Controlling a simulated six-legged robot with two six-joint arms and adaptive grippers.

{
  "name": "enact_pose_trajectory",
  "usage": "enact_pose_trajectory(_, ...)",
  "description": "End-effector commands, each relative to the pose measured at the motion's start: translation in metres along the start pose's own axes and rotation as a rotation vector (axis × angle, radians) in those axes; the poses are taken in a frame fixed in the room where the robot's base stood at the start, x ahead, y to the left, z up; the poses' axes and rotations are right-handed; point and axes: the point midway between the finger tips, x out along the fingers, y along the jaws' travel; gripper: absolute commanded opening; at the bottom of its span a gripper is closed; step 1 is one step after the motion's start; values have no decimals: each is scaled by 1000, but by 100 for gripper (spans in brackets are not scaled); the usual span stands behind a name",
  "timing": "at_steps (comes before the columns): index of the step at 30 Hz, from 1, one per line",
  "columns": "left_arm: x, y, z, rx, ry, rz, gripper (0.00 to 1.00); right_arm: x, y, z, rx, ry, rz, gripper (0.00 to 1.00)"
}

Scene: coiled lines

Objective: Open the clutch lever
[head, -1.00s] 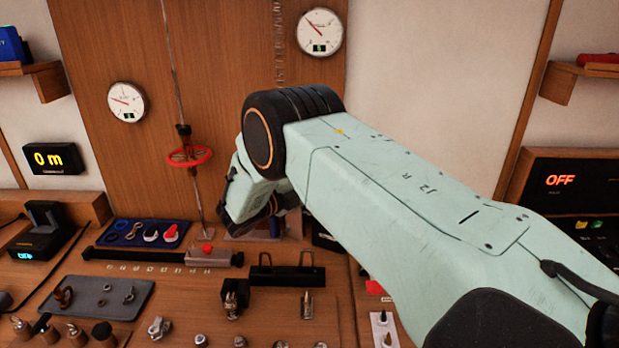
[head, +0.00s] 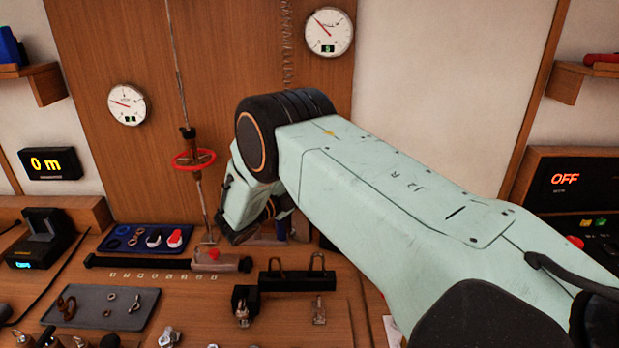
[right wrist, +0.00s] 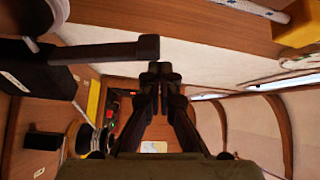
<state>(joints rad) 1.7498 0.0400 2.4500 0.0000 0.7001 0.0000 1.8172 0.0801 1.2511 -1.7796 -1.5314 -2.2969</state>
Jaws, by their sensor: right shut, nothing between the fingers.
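In the right wrist view a dark bar (right wrist: 100,51) that looks like the clutch lever reaches in from the left and ends in a squared tip. My right gripper (right wrist: 160,72) is shut and empty. Its fingertips are just below and right of that tip in the picture; I cannot tell whether they touch. In the head view my right arm comes in from the right and hides most of the gripper and the lever area behind it. My left gripper is not in view.
A white flecked rope (right wrist: 250,9) and a yellow block (right wrist: 298,29) are at the wrist view's upper right. In the head view a red ring (head: 194,159) sits on a vertical rod. A blue tray (head: 146,239), a grey tray (head: 88,306) and a black rack (head: 297,280) crowd the bench.

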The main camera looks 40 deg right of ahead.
Motion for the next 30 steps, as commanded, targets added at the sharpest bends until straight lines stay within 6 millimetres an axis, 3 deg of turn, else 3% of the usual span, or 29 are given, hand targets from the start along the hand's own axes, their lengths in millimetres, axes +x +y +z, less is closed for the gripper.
enact_pose_trajectory(23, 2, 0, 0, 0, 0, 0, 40, -2, 0, 4, 2, -4, 0, 0)
enact_pose_trajectory(30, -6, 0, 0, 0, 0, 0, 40, -3, -4, 0, 2, -6, 0, 0)
